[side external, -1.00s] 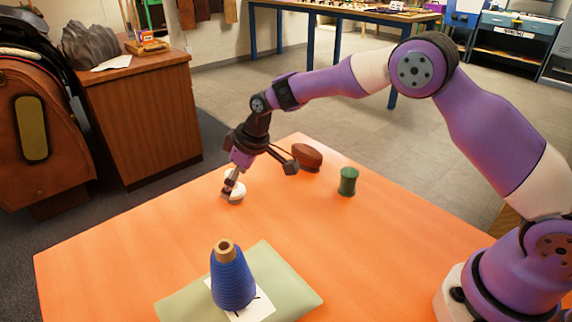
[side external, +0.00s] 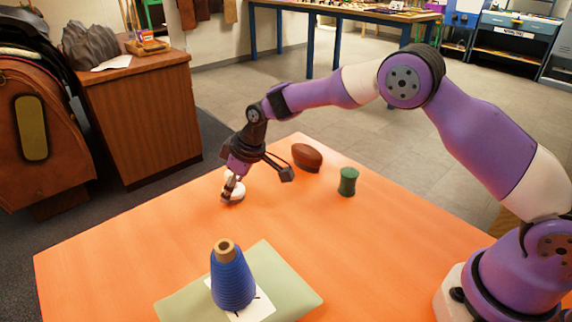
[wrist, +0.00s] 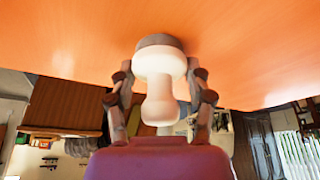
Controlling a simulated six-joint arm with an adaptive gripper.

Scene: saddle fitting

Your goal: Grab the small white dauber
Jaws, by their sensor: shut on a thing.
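The small white dauber (side external: 235,192) is at the far left part of the orange table in the side view. It has a round white head and a narrower white neck, and it fills the middle of the wrist view (wrist: 159,66). My gripper (side external: 231,186) is down at the dauber, with one finger on each side of it in the wrist view (wrist: 160,112). The fingers are shut on the dauber's narrower part. The dauber's wide end with a greyish rim faces the orange table. I cannot tell whether it touches the table.
A brown oval brush-like thing (side external: 307,156) and a green spool (side external: 348,181) stand to the right of my gripper. A blue thread cone (side external: 232,277) stands on a pale green mat (side external: 295,292) nearer the camera. The orange table (side external: 130,243) is clear at left.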

